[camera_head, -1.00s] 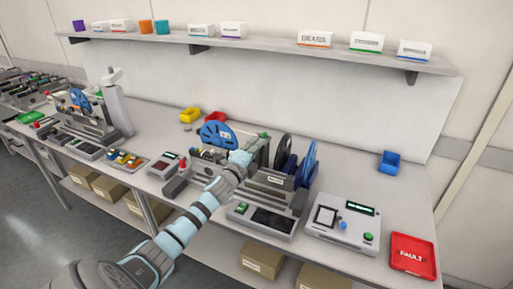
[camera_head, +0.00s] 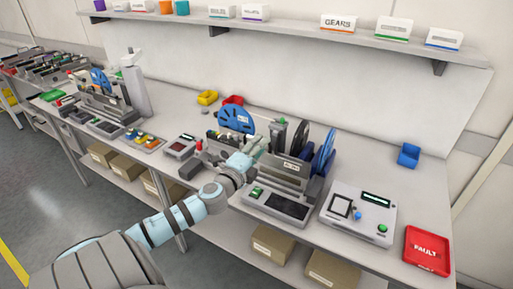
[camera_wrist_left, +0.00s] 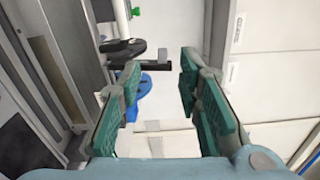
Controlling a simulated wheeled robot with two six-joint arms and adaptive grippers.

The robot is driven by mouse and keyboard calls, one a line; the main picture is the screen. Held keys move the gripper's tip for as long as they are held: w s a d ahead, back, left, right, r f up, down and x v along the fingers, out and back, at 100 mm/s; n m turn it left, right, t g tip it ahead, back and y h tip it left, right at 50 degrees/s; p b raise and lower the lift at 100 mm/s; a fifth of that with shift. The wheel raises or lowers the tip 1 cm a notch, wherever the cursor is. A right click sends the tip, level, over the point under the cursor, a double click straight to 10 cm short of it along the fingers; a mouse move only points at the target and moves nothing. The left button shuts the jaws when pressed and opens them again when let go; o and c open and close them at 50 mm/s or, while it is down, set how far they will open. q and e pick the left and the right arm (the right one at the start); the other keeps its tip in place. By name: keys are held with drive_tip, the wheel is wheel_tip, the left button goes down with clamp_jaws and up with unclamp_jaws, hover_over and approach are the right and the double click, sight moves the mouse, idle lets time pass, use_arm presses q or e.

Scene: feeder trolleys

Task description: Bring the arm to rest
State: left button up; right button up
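My left arm comes in from the lower left of the head view. Its gripper (camera_head: 255,147) is above the bench, in front of the feeder trolley (camera_head: 283,178) with the blue and black reels. In the left wrist view the two green-padded fingers of the gripper (camera_wrist_left: 160,105) stand wide apart with nothing between them. A blue reel (camera_wrist_left: 143,90) and a black reel (camera_wrist_left: 125,55) show beyond the fingers there. The blue reel at the centre also shows in the head view (camera_head: 236,118). My right gripper is not in view.
A grey device with a screen (camera_head: 358,212) and a red FAULT tray (camera_head: 427,251) are at the right of the bench. A shelf (camera_head: 290,29) with labelled boxes runs along the wall. Cardboard boxes (camera_head: 272,244) sit below.

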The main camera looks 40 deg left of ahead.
use_arm(q)
drive_tip(key=v, duration=0.2)
drive_tip(key=shift+s+d, duration=0.1)
drive_tip(key=shift+s, duration=0.25)
